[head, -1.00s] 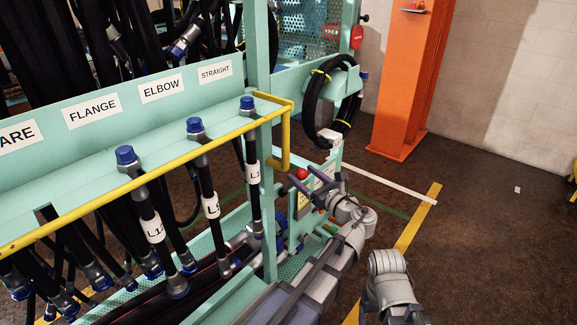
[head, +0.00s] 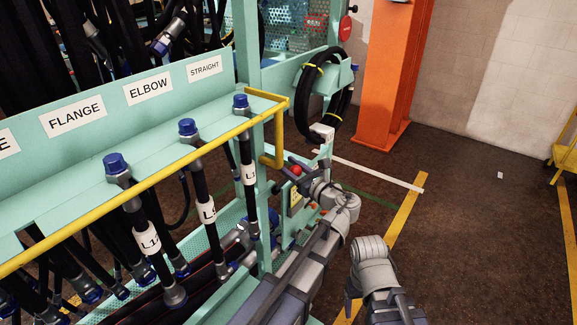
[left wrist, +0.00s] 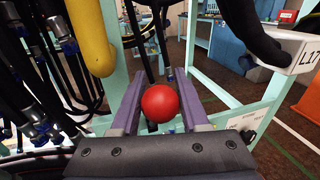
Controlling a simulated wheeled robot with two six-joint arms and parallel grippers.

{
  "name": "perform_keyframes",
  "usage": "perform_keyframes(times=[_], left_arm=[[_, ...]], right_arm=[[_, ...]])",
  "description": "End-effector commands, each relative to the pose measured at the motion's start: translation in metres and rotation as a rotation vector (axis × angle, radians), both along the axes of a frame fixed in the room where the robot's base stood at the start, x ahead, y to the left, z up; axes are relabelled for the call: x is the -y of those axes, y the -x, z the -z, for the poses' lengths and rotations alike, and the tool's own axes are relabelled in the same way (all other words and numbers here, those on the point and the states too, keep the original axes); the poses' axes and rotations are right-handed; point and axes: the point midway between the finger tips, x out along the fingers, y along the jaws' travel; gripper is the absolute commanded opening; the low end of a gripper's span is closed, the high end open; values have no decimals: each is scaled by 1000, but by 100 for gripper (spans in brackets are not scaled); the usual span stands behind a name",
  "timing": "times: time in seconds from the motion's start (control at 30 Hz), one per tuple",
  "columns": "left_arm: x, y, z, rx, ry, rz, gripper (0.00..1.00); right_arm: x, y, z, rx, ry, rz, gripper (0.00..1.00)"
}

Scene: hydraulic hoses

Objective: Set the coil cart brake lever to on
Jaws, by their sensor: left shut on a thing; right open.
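The brake lever's red ball knob (head: 296,170) sits low at the near end of the teal cart, beside a small panel with a yellow label. My left gripper (head: 297,178) is at the lever. In the left wrist view the red knob (left wrist: 160,103) shows between the two purple fingers of my left gripper (left wrist: 152,100), which is shut on the lever. The lever's shaft is mostly hidden behind the knob and fingers. My right gripper (head: 376,302) is open at the bottom of the head view, apart from the cart and partly cut off.
A yellow rail (head: 150,180) runs along the cart's hose rack, with several blue-capped hoses below. A black hose coil (head: 340,90) hangs just beyond the lever, with a white tag. An orange column (head: 392,75) stands behind.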

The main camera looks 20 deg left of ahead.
Motion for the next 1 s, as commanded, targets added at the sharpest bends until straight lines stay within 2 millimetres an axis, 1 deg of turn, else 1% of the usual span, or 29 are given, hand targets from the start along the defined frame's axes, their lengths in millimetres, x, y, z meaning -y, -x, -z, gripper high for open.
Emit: perform_keyframes(times=[0.03,0.2,0.23,1.0], left_arm=[[0,0,0,0,0,-1,22],[0,0,0,0,0,-1,2],[0,0,0,0,0,-1,0],[0,0,0,0,0,-1,0]], right_arm=[[0,0,0,0,0,0,73],[0,0,0,0,0,0,73],[0,0,0,0,0,0,73],[0,0,0,0,0,0,73]])
